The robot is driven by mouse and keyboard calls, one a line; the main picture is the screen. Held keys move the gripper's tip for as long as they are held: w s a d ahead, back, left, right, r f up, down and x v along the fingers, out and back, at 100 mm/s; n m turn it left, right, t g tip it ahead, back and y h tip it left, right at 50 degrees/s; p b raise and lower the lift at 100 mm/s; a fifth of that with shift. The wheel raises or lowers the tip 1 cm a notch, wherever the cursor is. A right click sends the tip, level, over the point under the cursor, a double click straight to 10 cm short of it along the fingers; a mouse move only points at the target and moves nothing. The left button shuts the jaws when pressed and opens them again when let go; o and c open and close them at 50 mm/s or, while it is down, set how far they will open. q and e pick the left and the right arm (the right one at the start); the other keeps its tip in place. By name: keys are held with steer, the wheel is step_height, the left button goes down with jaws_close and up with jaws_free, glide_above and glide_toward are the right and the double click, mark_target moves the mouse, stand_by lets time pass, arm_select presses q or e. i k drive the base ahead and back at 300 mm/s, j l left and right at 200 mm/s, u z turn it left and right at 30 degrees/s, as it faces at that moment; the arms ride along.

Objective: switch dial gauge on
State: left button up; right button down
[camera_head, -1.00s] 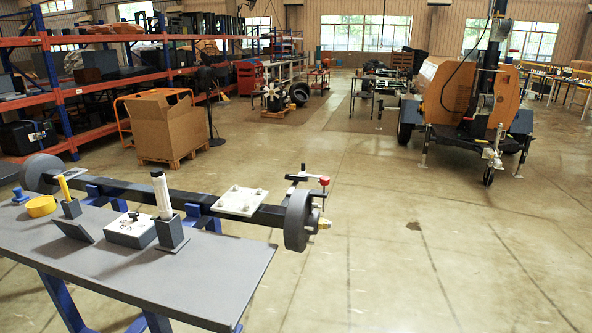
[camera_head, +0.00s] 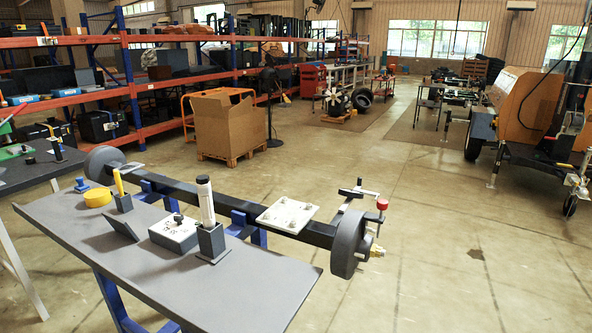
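A long dark axle (camera_head: 185,195) lies behind a grey bench, with a dark wheel drum (camera_head: 349,243) on its right end. On top near the drum is a small black and white fixture (camera_head: 357,193) with a red round part (camera_head: 382,204) on its right. This may be the dial gauge, but it is too small to make out a face or switch. A brass-coloured fitting (camera_head: 378,251) sticks out at the drum's right side. Neither of my grippers is in view.
A cardboard box (camera_head: 226,128) stands beyond. Concrete floor right of the drum is clear.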

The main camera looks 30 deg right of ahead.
mark_target(357, 194)
steer(key=i+l+u, duration=0.15)
steer(key=l+u, duration=0.3)
steer(key=l, duration=0.8)
steer(key=l+u, duration=0.45)
steer(key=l, duration=1.45)
steer(key=k+l, duration=0.1)
steer(key=l, duration=0.65)
steer(key=l+u, duration=0.1)
steer(key=l, duration=0.6)
steer(key=k+l, duration=0.15)
steer(key=l, duration=0.55)
